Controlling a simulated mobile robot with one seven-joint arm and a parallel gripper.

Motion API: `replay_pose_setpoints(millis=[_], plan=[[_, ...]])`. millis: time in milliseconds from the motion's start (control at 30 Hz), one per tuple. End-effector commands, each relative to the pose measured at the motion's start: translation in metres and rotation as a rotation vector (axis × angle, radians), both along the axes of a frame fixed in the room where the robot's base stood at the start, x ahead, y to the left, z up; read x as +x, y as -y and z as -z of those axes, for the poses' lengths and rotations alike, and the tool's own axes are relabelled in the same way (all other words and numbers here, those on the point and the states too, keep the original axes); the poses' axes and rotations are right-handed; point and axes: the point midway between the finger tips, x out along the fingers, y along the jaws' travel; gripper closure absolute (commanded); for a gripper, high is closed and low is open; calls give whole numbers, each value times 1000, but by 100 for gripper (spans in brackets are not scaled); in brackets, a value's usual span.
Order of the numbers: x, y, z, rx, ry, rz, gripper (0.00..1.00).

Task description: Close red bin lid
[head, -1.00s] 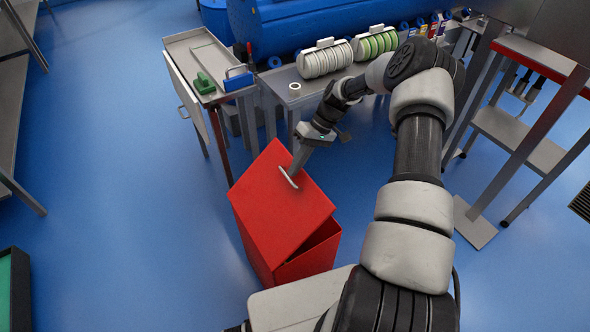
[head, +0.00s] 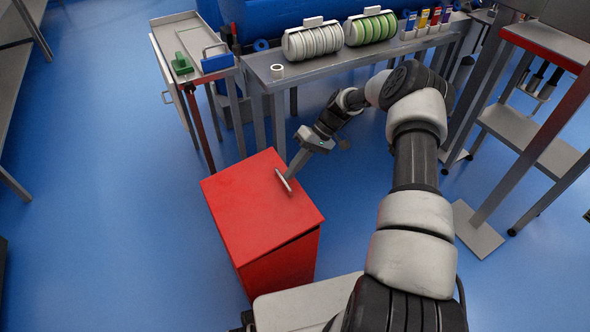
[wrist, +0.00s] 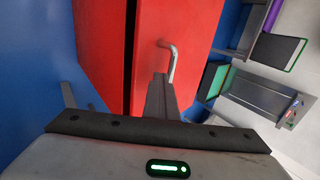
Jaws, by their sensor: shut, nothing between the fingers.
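The red bin (head: 284,270) stands on the blue floor in front of me. Its red lid (head: 258,207) lies nearly flat over the top in the head view. In the wrist view a dark gap shows between the lid (wrist: 190,30) and the bin body (wrist: 103,45). A metal handle (head: 284,181) sits on the lid near its far right edge; the handle also shows in the wrist view (wrist: 172,60). My gripper (head: 291,174) is shut and empty, its fingertips at the handle. I cannot tell whether they touch it.
A grey workbench (head: 345,58) with cable spools stands behind the bin. A grey cart (head: 190,48) with a green item is at the back left. A shelf rack (head: 525,140) stands at the right. Blue floor is open left of the bin.

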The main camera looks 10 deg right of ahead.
Motion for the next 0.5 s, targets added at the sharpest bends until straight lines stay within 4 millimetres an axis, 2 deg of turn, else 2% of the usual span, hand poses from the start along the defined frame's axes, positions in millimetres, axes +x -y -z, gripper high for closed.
replay_pose_setpoints(millis=[33, 200, 500], plan=[[-2, -4, 10, 6, -6, -6, 100], [-1, -3, 23, 5, -6, -5, 100], [0, -2, 29, 5, -6, -5, 100]])
